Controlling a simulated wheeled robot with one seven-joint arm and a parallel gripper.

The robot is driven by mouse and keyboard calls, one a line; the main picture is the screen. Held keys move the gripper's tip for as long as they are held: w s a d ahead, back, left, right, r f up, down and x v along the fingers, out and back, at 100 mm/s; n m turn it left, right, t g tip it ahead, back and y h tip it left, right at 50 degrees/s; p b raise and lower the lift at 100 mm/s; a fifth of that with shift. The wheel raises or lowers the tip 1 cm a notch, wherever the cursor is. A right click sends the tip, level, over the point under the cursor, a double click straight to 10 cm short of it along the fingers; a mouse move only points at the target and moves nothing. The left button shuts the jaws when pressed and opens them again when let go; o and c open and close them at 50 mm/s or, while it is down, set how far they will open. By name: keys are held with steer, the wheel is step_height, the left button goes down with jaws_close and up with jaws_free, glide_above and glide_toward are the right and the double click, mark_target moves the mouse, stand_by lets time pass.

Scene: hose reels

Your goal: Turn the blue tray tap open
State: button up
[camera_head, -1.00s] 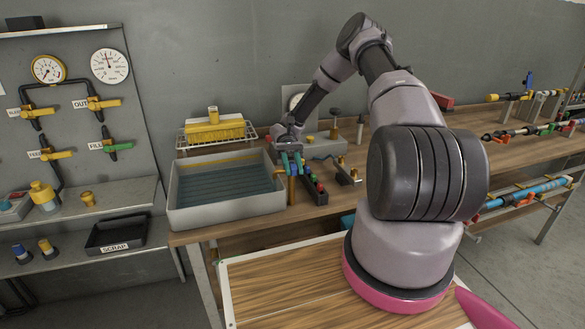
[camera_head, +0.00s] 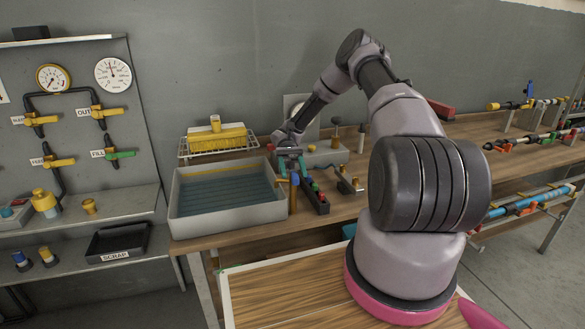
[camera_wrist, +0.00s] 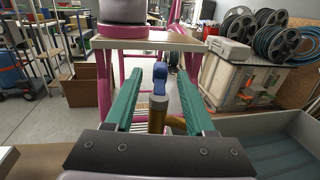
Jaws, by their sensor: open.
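The blue tap handle (camera_head: 294,179) sits on a brass post (camera_head: 293,198) at the right front corner of the grey water tray (camera_head: 226,211). My gripper (camera_head: 292,168), with teal fingers, is open just behind and above the tap in the head view. In the wrist view, the blue handle (camera_wrist: 160,74) and its brass post (camera_wrist: 157,112) show between the two open fingers (camera_wrist: 158,80). There is a gap on each side, and I see no contact. The tray's wall (camera_wrist: 262,119) is at the right there. The handle's exact angle is hard to tell.
A dark strip with coloured knobs (camera_head: 317,196) lies on the bench right beside the tap. A gauge panel (camera_head: 84,120) is at the left.

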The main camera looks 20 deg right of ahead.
steer(key=w, duration=0.4)
steer(key=shift+w+d, duration=0.1)
steer(key=shift+d, duration=0.3)
steer(key=s+r+t, duration=0.6)
steer(key=r+t, duration=0.2)
steer(key=r, duration=0.2)
steer(key=s+d+r+m+t, duration=0.1)
steer(key=s+r+t, duration=0.5)
steer(key=r+t, duration=0.2)
steer(key=s+r+m+t+h, duration=0.1)
steer(key=s+r+t, duration=0.4)
steer(key=r+t, duration=0.4)
step_height(320, 180, up, 4)
steer(key=shift+s+d+r, duration=0.1)
steer(key=shift+s+d, duration=0.1)
steer(key=shift+s, duration=0.2)
